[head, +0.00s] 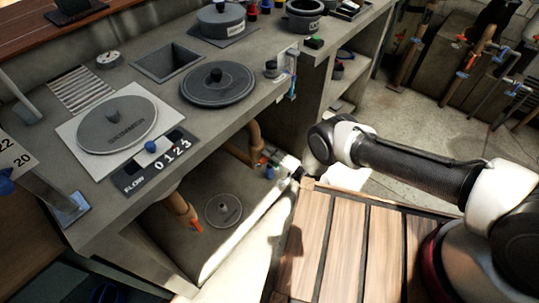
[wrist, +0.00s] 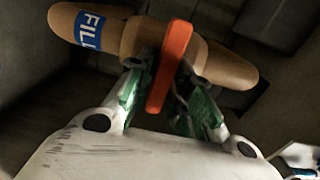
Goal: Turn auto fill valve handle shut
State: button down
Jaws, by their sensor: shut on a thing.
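In the wrist view, an orange-red valve handle (wrist: 172,62) lies across a tan pipe (wrist: 220,66) with a blue label (wrist: 89,30) reading "FILL". The handle stands roughly crosswise to the pipe. My gripper (wrist: 168,100) has its green-padded fingers on either side of the handle's near end and is shut on it. In the head view, my gripper (head: 287,168) reaches into the open bay under the counter. A tan pipe (head: 256,140) drops beside it there. The handle is too small in that view to make out clearly.
A grey counter (head: 150,68) with a skimmer lid (head: 117,124) and a flow dial (head: 152,160) stands above the bay. Another tan pipe with an orange tip (head: 195,222) and a round floor drain (head: 223,210) lie left of my gripper. Wooden slats (head: 335,245) lie in front.

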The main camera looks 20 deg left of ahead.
dwell(0.3)
jog(key=c, duration=1.4)
grip_release()
jog(key=shift+c, duration=0.2)
jog(key=v, duration=1.2)
jog(key=shift+f, duration=0.1)
